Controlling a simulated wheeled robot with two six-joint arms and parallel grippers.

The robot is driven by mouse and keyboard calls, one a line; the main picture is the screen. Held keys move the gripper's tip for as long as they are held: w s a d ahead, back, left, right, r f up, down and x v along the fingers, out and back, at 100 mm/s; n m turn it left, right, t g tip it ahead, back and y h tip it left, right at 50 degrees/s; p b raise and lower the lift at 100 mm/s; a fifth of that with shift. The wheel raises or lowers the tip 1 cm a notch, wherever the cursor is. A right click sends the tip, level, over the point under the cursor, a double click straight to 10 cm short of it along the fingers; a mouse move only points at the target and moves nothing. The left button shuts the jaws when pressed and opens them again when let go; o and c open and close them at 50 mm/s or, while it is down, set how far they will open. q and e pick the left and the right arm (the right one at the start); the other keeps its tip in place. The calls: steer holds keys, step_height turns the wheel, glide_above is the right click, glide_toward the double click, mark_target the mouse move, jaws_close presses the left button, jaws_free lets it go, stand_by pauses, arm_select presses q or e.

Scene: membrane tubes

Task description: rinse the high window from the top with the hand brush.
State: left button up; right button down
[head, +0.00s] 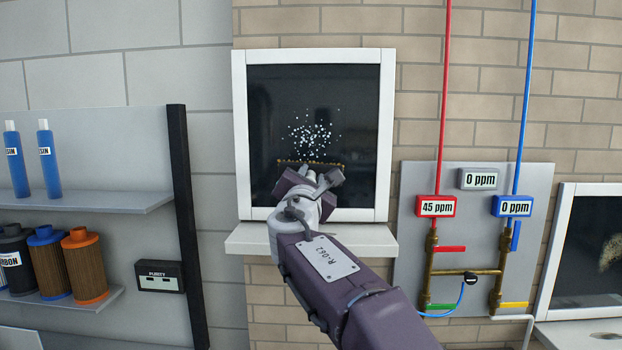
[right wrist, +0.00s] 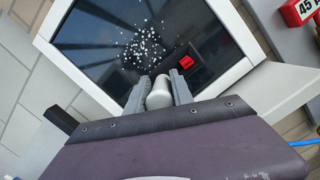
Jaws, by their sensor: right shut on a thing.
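The high window (head: 345,100) has a white frame and dark glass. A cluster of small white specks (head: 311,134) shows in front of or on the middle of the glass; I cannot tell whether they are drops or dirt. My right gripper (head: 312,182) is in front of the window's lower part. In the right wrist view its fingers are shut on the pale, rounded handle of the hand brush (right wrist: 159,96). In the head view a thin dark bar with yellowish dots, likely the brush head (head: 309,163), shows just above the gripper, below the specks. My left gripper is out of view.
A white sill (head: 245,240) juts out below the window. A panel with red and blue pipes and ppm meters (head: 436,207) is at the right, beside a second window (head: 590,240). Shelves with blue bottles and filter cartridges (head: 85,265) are at the left.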

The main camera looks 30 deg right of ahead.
steer(key=shift+s+a, duration=0.25)
steer(key=shift+s, duration=0.15)
steer(key=r+b+v, duration=0.1)
steer(key=b+v, duration=0.1)
steer(key=v, duration=0.7)
steer(key=shift+s+d+r, duration=0.2)
steer(key=shift+s+r, duration=0.05)
steer(key=shift+s, duration=0.05)
steer(key=shift+f, duration=0.1)
